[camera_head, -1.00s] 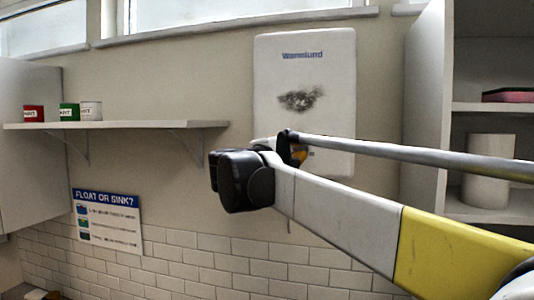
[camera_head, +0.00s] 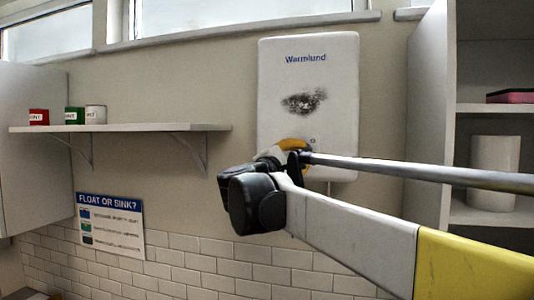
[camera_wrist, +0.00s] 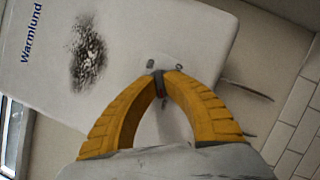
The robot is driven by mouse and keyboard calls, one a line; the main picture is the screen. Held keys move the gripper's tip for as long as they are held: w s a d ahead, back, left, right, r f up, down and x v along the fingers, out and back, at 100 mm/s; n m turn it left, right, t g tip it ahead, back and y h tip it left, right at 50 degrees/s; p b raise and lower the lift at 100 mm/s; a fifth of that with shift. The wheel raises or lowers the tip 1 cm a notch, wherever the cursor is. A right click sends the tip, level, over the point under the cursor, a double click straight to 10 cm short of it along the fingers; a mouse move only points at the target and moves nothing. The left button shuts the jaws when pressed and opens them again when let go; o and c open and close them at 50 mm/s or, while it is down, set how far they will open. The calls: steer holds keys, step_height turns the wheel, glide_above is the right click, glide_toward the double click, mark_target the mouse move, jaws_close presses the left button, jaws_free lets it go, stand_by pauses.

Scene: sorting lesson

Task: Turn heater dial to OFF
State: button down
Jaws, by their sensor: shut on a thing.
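The white heater (camera_head: 308,75) marked "Warmlund" hangs on the wall and has a dark sooty patch on its front. It also shows tilted in the wrist view (camera_wrist: 150,25). The dial (camera_wrist: 159,84) is a small dark piece with a bit of red, low on the heater's front, mostly hidden between my fingertips. My gripper (camera_wrist: 158,76) has its yellow fingers closed on it from both sides. In the head view my gripper (camera_head: 293,146) is at the heater's lower front, partly behind my own wrist. The dial's setting cannot be read.
A wall shelf (camera_head: 120,127) with red, green and white tins is at the left. A "Float or sink?" poster (camera_head: 110,224) hangs below it. An open cabinet (camera_head: 425,120) stands close on the heater's right. The wall between shelf and heater is clear.

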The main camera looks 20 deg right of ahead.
steer(key=c, duration=1.5)
jaws_free()
steer(key=v, duration=1.2)
steer(key=shift+d, duration=0.1)
